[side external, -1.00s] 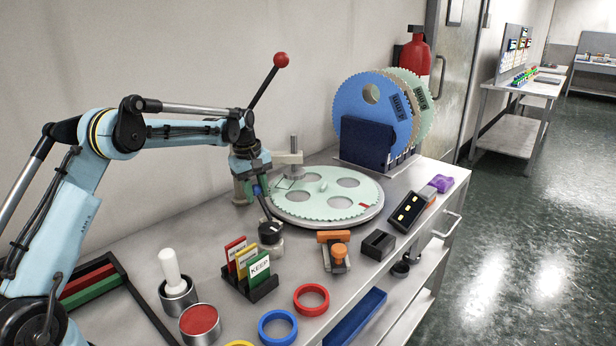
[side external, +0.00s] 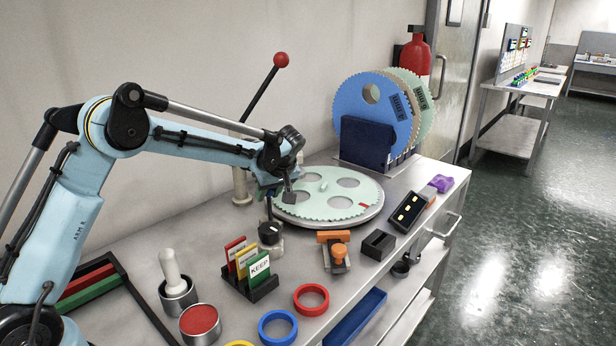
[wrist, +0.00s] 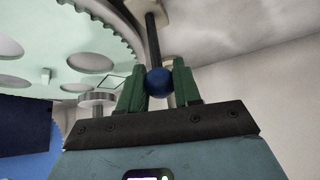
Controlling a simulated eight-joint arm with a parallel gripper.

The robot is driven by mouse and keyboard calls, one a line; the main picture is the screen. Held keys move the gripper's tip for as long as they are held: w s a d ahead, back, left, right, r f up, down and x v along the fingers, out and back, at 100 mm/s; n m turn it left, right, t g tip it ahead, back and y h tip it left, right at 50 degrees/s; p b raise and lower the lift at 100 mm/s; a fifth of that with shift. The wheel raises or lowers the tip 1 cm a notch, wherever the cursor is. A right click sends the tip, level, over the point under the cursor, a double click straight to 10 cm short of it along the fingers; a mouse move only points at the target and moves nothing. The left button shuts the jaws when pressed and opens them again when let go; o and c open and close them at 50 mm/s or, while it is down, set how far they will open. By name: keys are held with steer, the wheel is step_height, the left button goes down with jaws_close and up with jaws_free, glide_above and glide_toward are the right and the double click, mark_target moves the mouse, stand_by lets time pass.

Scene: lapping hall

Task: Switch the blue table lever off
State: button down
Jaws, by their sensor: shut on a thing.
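The blue table lever ends in a blue ball knob (wrist: 158,82) on a dark rod. In the wrist view my gripper (wrist: 160,84) is shut on this knob, with a green finger on each side. The knob is hidden there by my gripper.
The green toothed lapping plate (side external: 326,210) is close to the right of my gripper. A tall red-ball lever (side external: 281,60) rises behind it.

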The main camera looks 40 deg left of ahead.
steer(key=d+y, duration=0.3)
steer(key=shift+w+f+y, duration=0.1)
steer(key=shift+f+y, duration=0.1)
steer(key=shift+y, duration=0.1)
steer(key=shift+d+f+m+y, duration=0.15)
steer(key=shift+d+f+y, duration=0.15)
steer(key=shift+d+y, duration=0.45)
steer(key=shift+d+f+m+y, duration=0.15)
steer(key=shift+d+f+y, duration=0.2)
steer(key=shift+y, duration=0.7)
steer(key=c, duration=0.8)
jaws_free()
steer(key=shift+d, duration=0.1)
steer(key=v, duration=1.2)
